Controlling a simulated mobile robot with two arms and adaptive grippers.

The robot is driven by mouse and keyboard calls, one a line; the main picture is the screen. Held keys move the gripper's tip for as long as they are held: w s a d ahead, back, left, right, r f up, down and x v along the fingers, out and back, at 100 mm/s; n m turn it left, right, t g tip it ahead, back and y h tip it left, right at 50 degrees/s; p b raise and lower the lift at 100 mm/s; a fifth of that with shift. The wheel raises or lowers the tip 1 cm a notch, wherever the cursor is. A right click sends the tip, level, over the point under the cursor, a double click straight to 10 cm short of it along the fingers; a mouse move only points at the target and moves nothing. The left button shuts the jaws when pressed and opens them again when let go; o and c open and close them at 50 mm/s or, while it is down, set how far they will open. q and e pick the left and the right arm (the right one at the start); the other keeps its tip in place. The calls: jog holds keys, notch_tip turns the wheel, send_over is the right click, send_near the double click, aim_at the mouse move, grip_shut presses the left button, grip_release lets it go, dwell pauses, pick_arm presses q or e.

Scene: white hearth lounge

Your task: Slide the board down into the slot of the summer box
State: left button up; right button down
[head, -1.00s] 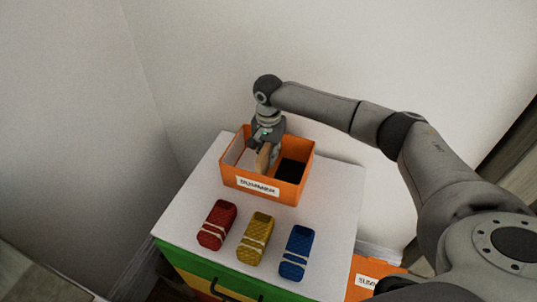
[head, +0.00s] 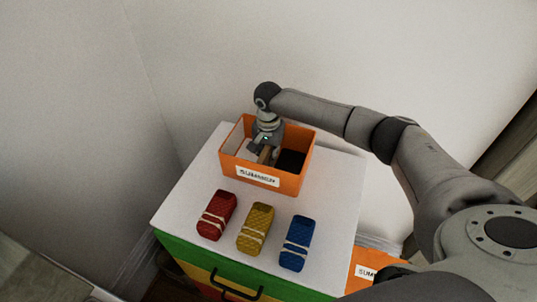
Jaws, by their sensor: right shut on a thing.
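The summer box (head: 288,184) is an orange open box with a white label on its front wall, standing on a white-topped cabinet. My right gripper (head: 264,150) points down into the box. It is shut on the board (head: 265,155), a light brown piece that shows only in part between the fingers. The board sits inside the box, near the middle. Its lower edge and the slot are hidden by the front wall and the gripper, so I cannot tell how deep it is. My left gripper is not in view.
Red (head: 216,215), yellow (head: 255,229) and blue (head: 296,243) banded bundles lie in a row on the white cabinet top (head: 180,205) in front of the box. Another orange labelled box (head: 377,262) stands low at the right. Walls close in behind the cabinet.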

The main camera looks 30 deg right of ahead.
jog(key=c, duration=1.3)
grip_release()
